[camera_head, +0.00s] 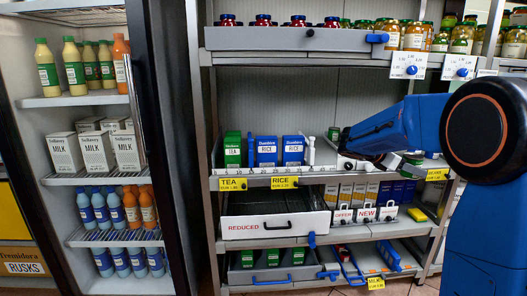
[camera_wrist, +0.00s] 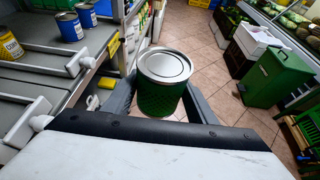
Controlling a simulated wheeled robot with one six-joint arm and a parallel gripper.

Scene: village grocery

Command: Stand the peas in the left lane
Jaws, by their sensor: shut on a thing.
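The peas appear to be the green can with a silver lid (camera_wrist: 160,90), upright between the two fingers of my gripper (camera_wrist: 158,96) in the wrist view. No label word is readable on it. My gripper is shut on it, and the can is beside the shelf, above the floor, not on a lane. In the head view my gripper (camera_head: 398,161) is at the right end of the middle shelf, with a bit of the green can (camera_head: 414,158) showing. The lanes (camera_wrist: 36,88) with white dividers lie left of the can in the wrist view; my arm hides most of them in the head view.
Blue cans (camera_wrist: 69,27) and a yellow can (camera_wrist: 9,46) stand on the shelf in the wrist view. Tea (camera_head: 232,150) and rice boxes (camera_head: 267,151) stand left on the middle shelf. An upper shelf (camera_head: 290,40) overhangs.

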